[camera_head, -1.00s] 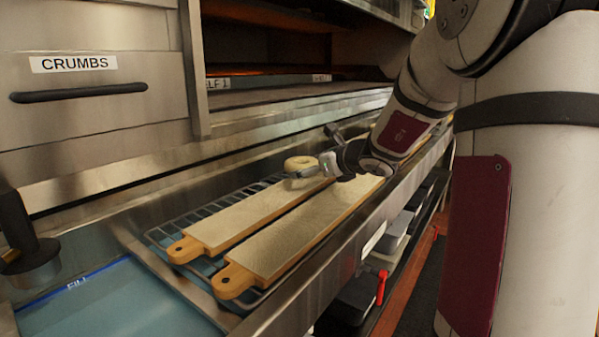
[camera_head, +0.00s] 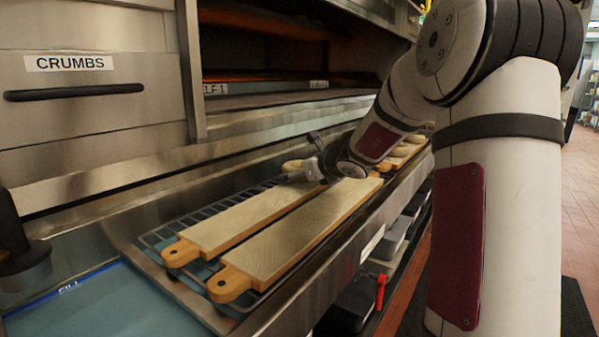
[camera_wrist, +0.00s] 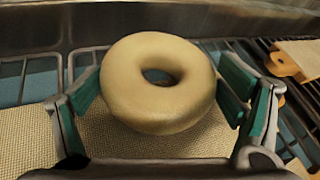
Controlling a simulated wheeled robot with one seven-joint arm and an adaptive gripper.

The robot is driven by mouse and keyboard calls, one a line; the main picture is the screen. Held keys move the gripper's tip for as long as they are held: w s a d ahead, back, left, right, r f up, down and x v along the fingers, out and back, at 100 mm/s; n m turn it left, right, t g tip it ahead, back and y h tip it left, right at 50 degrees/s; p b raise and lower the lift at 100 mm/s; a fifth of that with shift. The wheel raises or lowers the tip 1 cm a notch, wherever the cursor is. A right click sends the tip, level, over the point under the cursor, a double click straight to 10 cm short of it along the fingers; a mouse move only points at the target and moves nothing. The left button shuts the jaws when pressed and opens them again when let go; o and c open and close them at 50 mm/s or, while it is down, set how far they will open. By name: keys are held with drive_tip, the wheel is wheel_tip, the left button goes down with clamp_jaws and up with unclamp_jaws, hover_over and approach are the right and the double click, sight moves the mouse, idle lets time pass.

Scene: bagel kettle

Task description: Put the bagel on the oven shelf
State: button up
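The pale ring-shaped bagel (camera_head: 292,165) is at the far end of the left cloth-covered board (camera_head: 240,220), partly hidden by my gripper (camera_head: 302,158). In the wrist view the bagel (camera_wrist: 158,48) lies between the green-padded fingers of my gripper (camera_wrist: 160,88). The fingers are spread, one on each side of it, close to its edges; contact is not clear. The oven shelf (camera_head: 270,97) is behind the sink-like ledge, through an opening with a label partly reading "ELF 1" (camera_head: 215,88).
A second board (camera_head: 300,235) lies beside the first on a wire rack (camera_head: 150,240). A steel post (camera_head: 190,70) and the "CRUMBS" drawer (camera_head: 85,85) border the opening's left side. A metal ledge runs below it.

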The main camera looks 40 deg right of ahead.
drive_tip(key=c, duration=0.6)
drive_tip(key=shift+r+p, duration=0.45)
drive_tip(key=shift+r, duration=0.35)
drive_tip(key=shift+s+r+p, duration=0.25)
drive_tip(key=shift+r+p, duration=0.05)
drive_tip(key=shift+r, duration=0.3)
drive_tip(key=shift+s+r+p, duration=0.25)
drive_tip(key=shift+r+p, duration=0.05)
drive_tip(key=shift+r, duration=0.25)
drive_tip(key=s+a, duration=0.1)
drive_tip(key=s, duration=0.3)
drive_tip(key=s+a+p, duration=0.1)
drive_tip(key=s, duration=0.4)
drive_tip(key=s+a+r, duration=0.1)
drive_tip(key=s, duration=0.3)
drive_tip(key=shift+s+a+r, duration=0.1)
drive_tip(key=shift+s+a, duration=0.2)
drive_tip(key=shift+s, duration=0.05)
drive_tip(key=shift+s+a, duration=0.1)
drive_tip(key=shift+s, duration=0.35)
